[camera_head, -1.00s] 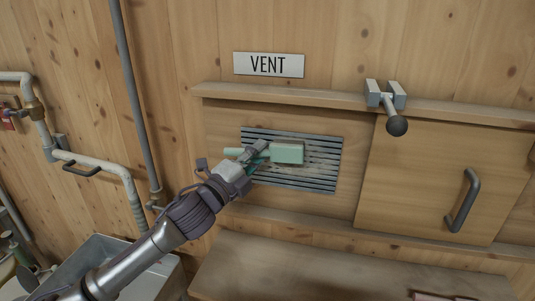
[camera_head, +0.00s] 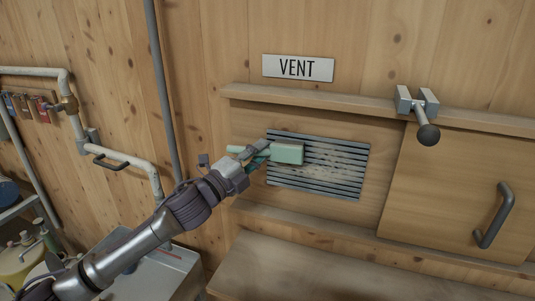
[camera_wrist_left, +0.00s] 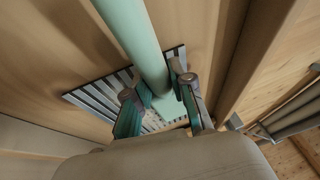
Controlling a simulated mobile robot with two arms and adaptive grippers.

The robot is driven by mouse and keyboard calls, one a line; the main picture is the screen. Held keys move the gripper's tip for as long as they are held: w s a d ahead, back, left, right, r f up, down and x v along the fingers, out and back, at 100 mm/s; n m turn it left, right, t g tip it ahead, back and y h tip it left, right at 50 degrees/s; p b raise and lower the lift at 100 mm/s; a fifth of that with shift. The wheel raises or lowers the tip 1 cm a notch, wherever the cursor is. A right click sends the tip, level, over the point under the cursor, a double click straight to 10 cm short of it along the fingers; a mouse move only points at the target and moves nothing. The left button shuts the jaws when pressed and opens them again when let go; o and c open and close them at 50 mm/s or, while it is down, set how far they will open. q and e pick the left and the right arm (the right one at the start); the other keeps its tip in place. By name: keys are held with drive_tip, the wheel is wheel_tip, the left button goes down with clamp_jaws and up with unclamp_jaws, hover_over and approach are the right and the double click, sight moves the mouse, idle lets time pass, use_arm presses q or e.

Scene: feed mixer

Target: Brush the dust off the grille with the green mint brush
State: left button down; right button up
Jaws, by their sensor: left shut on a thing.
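The grille (camera_head: 335,168) is a dark slatted vent set in a wooden panel below the VENT sign. My left gripper (camera_head: 258,155) is shut on the handle of the green mint brush (camera_head: 287,152). The brush head lies in front of the left part of the grille; I cannot tell whether its bristles touch the slats. In the left wrist view the brush handle (camera_wrist_left: 135,40) runs between the fingers (camera_wrist_left: 160,100), with the grille (camera_wrist_left: 100,95) behind. My right gripper is not in view.
The VENT sign (camera_head: 298,68) is above the grille. A wooden sliding panel (camera_head: 455,190) with a dark handle (camera_head: 493,216) is at right, under a metal latch with a round knob (camera_head: 428,134). A wooden ledge (camera_head: 300,272) juts out below. Pipes (camera_head: 130,158) run along the left wall.

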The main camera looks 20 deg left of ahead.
sight(290, 163)
use_arm(q)
drive_tip(key=shift+a, duration=2.75)
drive_tip(key=shift+f+b, duration=0.75)
drive_tip(key=shift+f, duration=0.1)
drive_tip(key=shift+d+r+p, duration=0.1)
drive_tip(key=shift+d+p, duration=0.2)
drive_tip(key=shift+d, duration=0.4)
drive_tip(key=shift+d+p, duration=0.3)
drive_tip(key=shift+d, duration=1)
drive_tip(key=shift+d+r, duration=0.1)
drive_tip(key=shift+d, duration=0.8)
drive_tip(key=shift+d+p, duration=0.95)
drive_tip(key=shift+d, duration=4.35)
drive_tip(key=shift+d+p, duration=0.35)
drive_tip(key=shift+d, duration=2.75)
drive_tip(key=shift+w+a+f+b, duration=0.1)
drive_tip(key=shift+f+b, duration=0.5)
drive_tip(key=shift+f, duration=0.3)
drive_tip(key=shift+a+p, duration=0.35)
drive_tip(key=shift+a, duration=0.65)
drive_tip(key=shift+a+p, duration=0.3)
drive_tip(key=shift+a, duration=2.5)
drive_tip(key=a, duration=1.1)
drive_tip(key=shift+a, duration=0.15)
